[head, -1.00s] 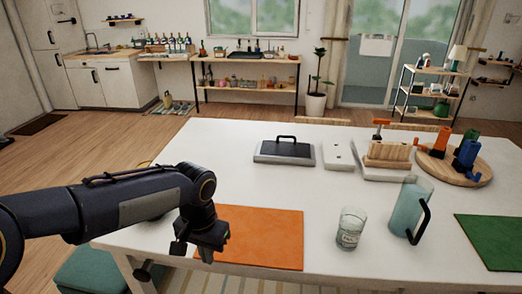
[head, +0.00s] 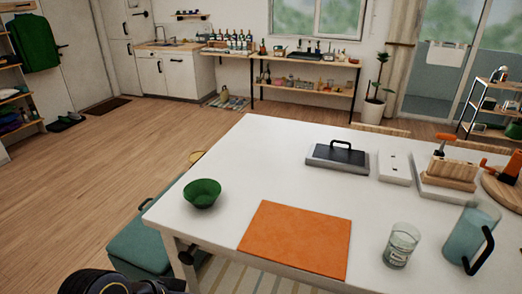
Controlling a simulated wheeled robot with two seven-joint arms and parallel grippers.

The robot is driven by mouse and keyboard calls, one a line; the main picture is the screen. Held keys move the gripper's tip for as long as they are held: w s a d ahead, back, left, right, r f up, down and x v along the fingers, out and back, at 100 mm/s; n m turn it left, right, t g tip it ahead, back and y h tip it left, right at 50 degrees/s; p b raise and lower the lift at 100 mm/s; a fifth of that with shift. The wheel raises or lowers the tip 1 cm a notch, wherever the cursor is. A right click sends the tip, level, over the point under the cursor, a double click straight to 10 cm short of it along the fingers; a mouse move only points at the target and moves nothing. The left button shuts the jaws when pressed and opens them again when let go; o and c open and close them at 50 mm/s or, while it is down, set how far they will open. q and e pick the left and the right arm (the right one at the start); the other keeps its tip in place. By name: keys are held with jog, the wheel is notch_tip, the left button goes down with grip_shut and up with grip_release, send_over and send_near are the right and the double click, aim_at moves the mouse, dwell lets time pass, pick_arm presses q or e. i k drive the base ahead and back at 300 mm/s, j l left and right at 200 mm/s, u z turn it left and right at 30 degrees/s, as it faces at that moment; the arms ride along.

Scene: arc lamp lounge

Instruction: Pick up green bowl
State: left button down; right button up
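The green bowl (head: 202,192) stands upright on the left end of the white table (head: 262,165), left of the orange placemat (head: 297,238). It looks empty and nothing touches it. A dark part of my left arm shows at the bottom left edge of the head view, below the table's near left corner. Its gripper fingers are not visible. My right gripper is out of view.
A teal bench (head: 142,245) stands against the table's left side. A drinking glass (head: 401,245) and a pale blue jug (head: 471,232) stand right of the placemat. A grey tray with a black handle (head: 338,158) lies behind. The table around the bowl is clear.

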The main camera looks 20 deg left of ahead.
aim_at(201, 194)
jog(key=i+u, duration=0.1)
jog(key=u, duration=2.25)
jog(key=l+u, duration=0.2)
jog(key=l, duration=0.25)
jog(key=k+l+u, duration=0.1)
jog(key=l+u, duration=0.15)
jog(key=l, duration=0.15)
